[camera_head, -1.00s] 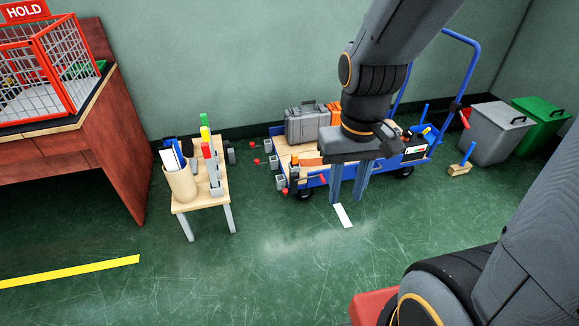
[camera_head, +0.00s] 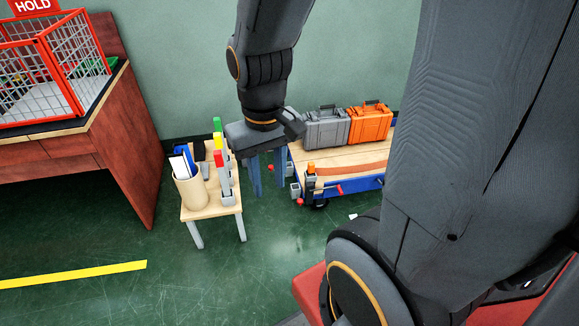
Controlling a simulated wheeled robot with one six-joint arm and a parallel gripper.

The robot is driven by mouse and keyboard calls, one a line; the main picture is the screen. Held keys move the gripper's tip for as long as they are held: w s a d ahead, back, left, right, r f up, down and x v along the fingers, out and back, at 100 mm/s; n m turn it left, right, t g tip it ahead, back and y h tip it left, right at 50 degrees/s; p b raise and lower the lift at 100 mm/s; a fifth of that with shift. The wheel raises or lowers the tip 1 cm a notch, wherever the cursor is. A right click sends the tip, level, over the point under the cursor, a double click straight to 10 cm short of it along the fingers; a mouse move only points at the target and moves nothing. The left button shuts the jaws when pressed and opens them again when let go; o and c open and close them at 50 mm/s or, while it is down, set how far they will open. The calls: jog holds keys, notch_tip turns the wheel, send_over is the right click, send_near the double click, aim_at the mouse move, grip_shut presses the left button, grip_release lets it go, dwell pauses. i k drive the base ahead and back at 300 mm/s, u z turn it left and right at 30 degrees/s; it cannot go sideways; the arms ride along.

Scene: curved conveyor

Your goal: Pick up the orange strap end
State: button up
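An orange strap (camera_head: 360,168) lies flat across the wooden deck of the blue cart (camera_head: 345,187). Its left part reaches toward a small black fitting with an orange top (camera_head: 311,169) at the deck's front left corner. I cannot tell which piece is the strap end. My gripper (camera_head: 271,194) points down, left of the cart and beside the small table. Its two blue fingers are apart with nothing seen between them. My arm hides the right part of the cart.
A grey case (camera_head: 325,131) and an orange case (camera_head: 370,125) stand at the deck's back. The small table (camera_head: 212,212) holds a paper cup (camera_head: 190,194) and coloured-top posts. A red cage (camera_head: 45,75) is at left.

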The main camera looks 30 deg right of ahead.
aim_at(311, 165)
jog(key=z, duration=0.05)
jog(key=i, duration=0.6)
jog(key=z, duration=0.75)
jog(key=i, duration=0.45)
jog(key=z, duration=0.4)
